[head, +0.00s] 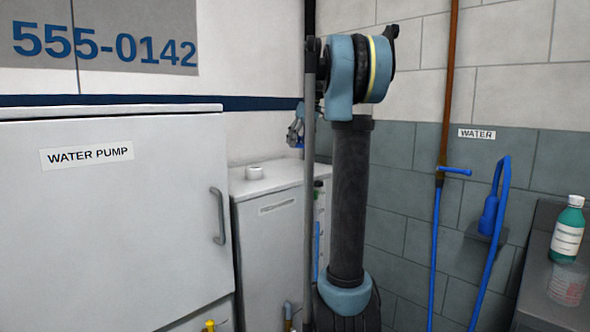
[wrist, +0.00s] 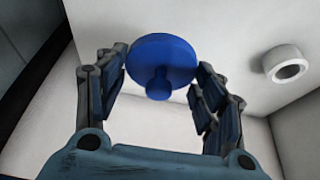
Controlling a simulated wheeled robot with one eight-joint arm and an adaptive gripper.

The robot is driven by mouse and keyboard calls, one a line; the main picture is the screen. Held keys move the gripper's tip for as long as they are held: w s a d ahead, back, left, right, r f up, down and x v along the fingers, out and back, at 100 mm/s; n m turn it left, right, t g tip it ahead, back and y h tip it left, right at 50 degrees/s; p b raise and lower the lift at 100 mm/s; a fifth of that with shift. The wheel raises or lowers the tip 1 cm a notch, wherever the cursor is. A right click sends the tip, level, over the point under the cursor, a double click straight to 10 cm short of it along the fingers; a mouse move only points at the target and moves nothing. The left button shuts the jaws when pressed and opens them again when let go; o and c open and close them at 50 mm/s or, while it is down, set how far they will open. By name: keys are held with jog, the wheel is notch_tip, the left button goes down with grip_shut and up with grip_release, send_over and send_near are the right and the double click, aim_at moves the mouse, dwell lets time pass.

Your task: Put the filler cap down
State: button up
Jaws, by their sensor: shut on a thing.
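The blue filler cap (wrist: 155,62), a round disc with a small knob, is in the wrist view between the fingertips of my gripper (wrist: 160,72). My gripper is shut on the cap. In the head view my gripper (head: 296,130) is small, partly hidden by my arm, and above the back of a white tank (head: 266,192); the cap cannot be made out there. The open white filler neck (head: 254,172) stands on the tank's top, to the left of my gripper. It also shows in the wrist view (wrist: 287,65), to the right of the cap and apart from it.
A white cabinet (head: 110,215) labelled WATER PUMP, with a grey handle (head: 218,215), stands left of the tank. Blue hose (head: 490,230) and pipe run along the tiled wall at right. A green bottle (head: 568,232) stands on a dark counter. The tank top around the neck looks clear.

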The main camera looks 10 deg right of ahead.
send_over(296, 169)
jog(key=f, duration=0.4)
jog(key=shift+s+d+f, duration=0.3)
jog(key=shift+d+f, duration=0.1)
jog(key=shift+f, duration=2.2)
jog(key=o, duration=0.9)
jog(key=shift+s, duration=0.1)
jog(key=v, duration=1.2)
